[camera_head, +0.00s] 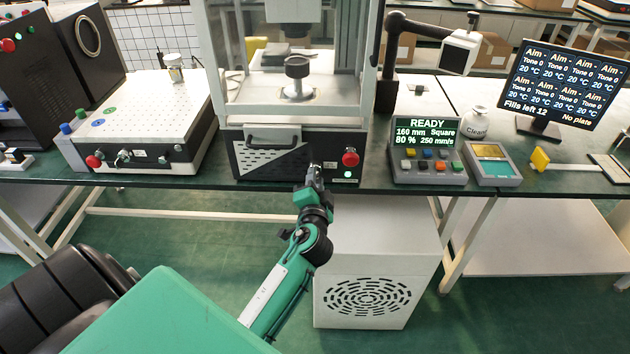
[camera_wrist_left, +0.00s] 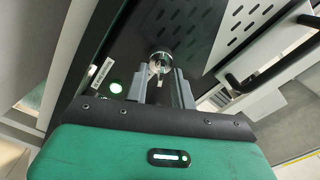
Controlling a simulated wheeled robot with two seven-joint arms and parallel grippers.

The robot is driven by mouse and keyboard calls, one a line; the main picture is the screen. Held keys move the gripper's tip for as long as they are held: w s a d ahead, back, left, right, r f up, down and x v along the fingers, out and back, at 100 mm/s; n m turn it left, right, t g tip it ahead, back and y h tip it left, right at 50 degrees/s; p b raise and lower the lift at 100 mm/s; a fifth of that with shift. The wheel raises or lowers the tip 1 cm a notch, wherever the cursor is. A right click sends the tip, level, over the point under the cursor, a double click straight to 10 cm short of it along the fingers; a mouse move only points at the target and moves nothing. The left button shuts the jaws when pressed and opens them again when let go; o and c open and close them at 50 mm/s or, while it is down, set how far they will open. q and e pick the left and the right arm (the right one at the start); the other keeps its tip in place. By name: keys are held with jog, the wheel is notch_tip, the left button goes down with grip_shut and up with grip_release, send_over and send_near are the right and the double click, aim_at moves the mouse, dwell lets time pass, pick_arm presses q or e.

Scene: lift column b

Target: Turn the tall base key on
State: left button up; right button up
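The tall base key is a small silver key switch on the dark front panel of the tall machine's base (camera_head: 300,135). In the wrist view the key (camera_wrist_left: 159,63) shows as a round metal collar with a narrow key part. My left gripper (camera_head: 314,172) is at this panel and partly hides the key in the head view. In the wrist view my left gripper (camera_wrist_left: 158,80) has its grey fingers apart, one on each side of the key. I see a gap beside the key; contact cannot be made out. My right gripper is not in view.
A red button (camera_head: 350,157) and a lit green light (camera_head: 348,174) are right of the key. A handle (camera_head: 272,138) is at its left. A white perforated box (camera_head: 145,110) stands left, a READY control panel (camera_head: 428,150) right. A white cabinet (camera_head: 375,262) is below the bench.

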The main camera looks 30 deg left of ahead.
pick_arm(q)
jog(key=shift+s, duration=0.1)
